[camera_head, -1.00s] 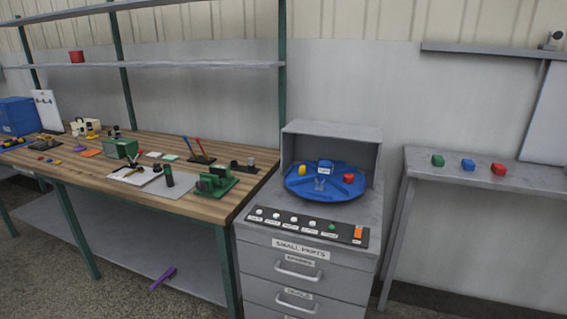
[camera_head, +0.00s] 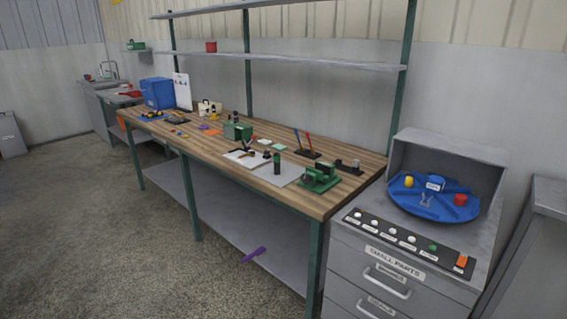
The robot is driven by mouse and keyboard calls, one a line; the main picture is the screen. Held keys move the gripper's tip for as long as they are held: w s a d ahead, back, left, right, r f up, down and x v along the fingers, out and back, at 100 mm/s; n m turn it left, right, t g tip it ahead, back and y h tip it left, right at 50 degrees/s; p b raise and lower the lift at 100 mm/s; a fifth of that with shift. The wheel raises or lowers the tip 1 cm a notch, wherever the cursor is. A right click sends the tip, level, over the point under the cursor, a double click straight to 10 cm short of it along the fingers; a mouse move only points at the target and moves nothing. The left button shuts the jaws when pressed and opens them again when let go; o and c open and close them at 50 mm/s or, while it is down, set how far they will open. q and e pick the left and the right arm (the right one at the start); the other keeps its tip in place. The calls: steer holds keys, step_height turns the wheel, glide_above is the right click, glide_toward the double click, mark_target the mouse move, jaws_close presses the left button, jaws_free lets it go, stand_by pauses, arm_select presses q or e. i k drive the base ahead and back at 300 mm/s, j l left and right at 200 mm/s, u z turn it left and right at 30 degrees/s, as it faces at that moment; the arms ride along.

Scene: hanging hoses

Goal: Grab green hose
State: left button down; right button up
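I cannot make out a green hose in this view. Neither of my grippers shows. The green things in sight are a green box (camera_head: 237,131) and a green vise-like tool (camera_head: 319,178) on the workbench, and a small green item (camera_head: 135,45) on a wall shelf at the far left.
A long wooden-topped workbench (camera_head: 345,196) with several tools stands in the middle. A grey drawer cabinet (camera_head: 375,262) with a blue round tray (camera_head: 433,208) is at right. A purple object (camera_head: 253,254) lies on the bench's lower shelf. The floor (camera_head: 90,235) at left is clear.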

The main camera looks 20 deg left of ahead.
mark_target(276, 156)
steer(key=i+j, duration=1.2)
steer(key=j, duration=0.2)
